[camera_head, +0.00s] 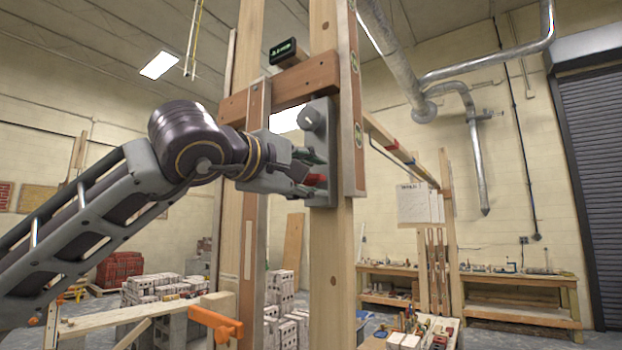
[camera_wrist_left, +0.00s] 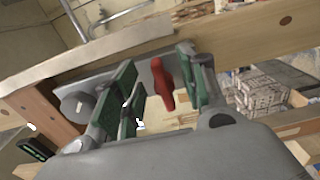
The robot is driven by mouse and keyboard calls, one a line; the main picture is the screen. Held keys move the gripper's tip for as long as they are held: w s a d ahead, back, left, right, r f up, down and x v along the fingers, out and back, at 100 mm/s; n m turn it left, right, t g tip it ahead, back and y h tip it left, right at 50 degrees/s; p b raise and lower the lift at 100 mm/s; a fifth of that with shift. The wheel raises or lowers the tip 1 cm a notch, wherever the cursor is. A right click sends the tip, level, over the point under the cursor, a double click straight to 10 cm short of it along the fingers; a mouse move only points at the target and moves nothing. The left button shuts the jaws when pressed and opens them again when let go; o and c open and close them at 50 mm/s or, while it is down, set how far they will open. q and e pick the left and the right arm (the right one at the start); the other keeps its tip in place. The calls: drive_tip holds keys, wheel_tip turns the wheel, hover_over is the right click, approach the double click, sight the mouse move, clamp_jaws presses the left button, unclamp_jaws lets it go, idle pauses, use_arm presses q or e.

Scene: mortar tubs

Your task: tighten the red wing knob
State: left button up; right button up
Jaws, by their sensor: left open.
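The red wing knob (camera_head: 317,180) sits on the lower part of a grey plate (camera_head: 322,135) fixed to an upright wooden post. It also shows in the left wrist view (camera_wrist_left: 162,84) as a long red wing standing out from the plate. My left gripper (camera_head: 312,171) reaches it from the left. Its green-padded fingers are open, one on each side of the knob, with visible gaps to it in the left wrist view (camera_wrist_left: 162,80). In the head view the fingers partly cover the knob. My right gripper is not in view.
A round grey knob (camera_head: 309,119) sits higher on the plate. A wooden crosspiece (camera_head: 300,82) and spirit level (camera_head: 354,100) are close by. A small display (camera_head: 285,51) is above. An orange clamp (camera_head: 215,322) is low left. Workbenches (camera_head: 520,285) stand far right.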

use_arm(q)
drive_tip(key=v, duration=1.1)
idle(0.6)
